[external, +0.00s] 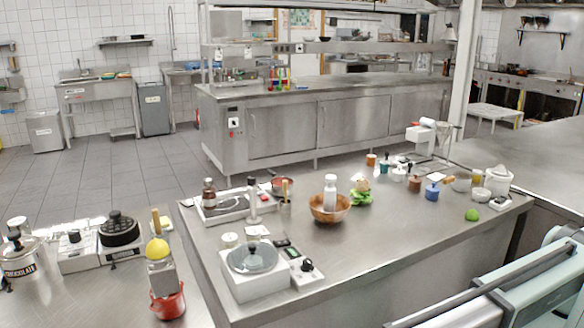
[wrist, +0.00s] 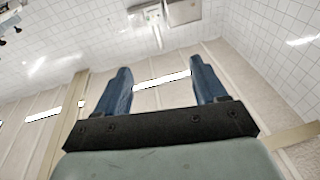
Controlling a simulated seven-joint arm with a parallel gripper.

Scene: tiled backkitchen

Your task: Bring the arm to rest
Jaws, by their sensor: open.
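My gripper (wrist: 160,72) shows in the wrist view. Its two blue fingers stand wide apart on a black bar, with nothing between them, so it is open and empty. Beyond the fingers are white tiled walls and pale beams with bright light strips. The wrist view shows no worktop or loose object close to the fingers. I cannot make out my gripper in the external view, so its place relative to the counter cannot be told.
A steel counter (external: 385,258) holds a wooden bowl (external: 328,208), a white scale with a glass lid (external: 253,258), a green lime (external: 472,214) and several jars. A red pot (external: 167,301) stands on the left counter. The tiled floor (external: 110,168) between counters is clear.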

